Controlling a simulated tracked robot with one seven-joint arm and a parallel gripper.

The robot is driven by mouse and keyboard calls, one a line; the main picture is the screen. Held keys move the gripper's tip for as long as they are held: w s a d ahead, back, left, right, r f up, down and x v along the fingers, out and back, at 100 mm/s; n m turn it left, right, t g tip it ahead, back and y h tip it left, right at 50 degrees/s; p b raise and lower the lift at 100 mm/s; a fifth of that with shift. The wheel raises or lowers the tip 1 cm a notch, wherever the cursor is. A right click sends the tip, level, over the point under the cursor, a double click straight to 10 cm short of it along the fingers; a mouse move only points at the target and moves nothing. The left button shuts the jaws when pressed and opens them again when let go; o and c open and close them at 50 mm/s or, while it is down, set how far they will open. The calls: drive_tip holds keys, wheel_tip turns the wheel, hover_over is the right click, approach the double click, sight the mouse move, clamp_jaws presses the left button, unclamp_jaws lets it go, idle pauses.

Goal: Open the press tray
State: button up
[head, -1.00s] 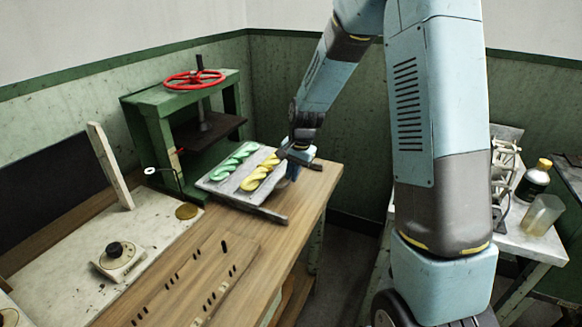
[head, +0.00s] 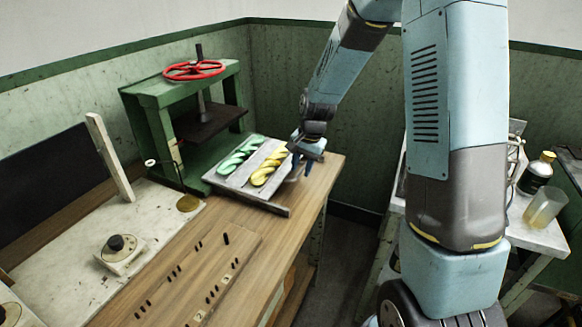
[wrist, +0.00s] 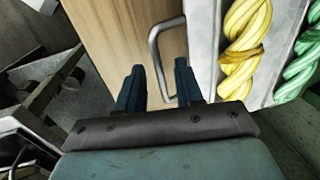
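The press tray (head: 232,184) is a flat grey tray at the foot of the green press (head: 145,97), sticking out to the press's right. A green twisted skein (head: 240,155) and a yellow one (head: 269,167) lie on it; both also show in the wrist view. In the wrist view a bent metal handle (wrist: 157,62) stands at the tray's near side. My gripper (head: 305,167) is open at the tray's right end. In the wrist view my two dark blue fingers (wrist: 160,72) are apart, with the handle bar between and ahead of them. I cannot tell whether they touch it.
The wooden table (head: 185,250) has a slotted board, a dial box (head: 121,252) and an upright white post (head: 108,158). A red handwheel (head: 194,70) tops the press. A side table at right holds a bottle (head: 537,173) and a beaker (head: 545,208).

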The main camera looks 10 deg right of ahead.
wheel_tip(320, 180, up, 14)
drive_tip(key=s+d, duration=0.1)
drive_tip(key=d, duration=0.1)
drive_tip(key=shift+f, duration=0.25)
drive_tip(key=shift+s+d, duration=0.1)
drive_tip(key=shift+s, duration=0.05)
idle(0.4)
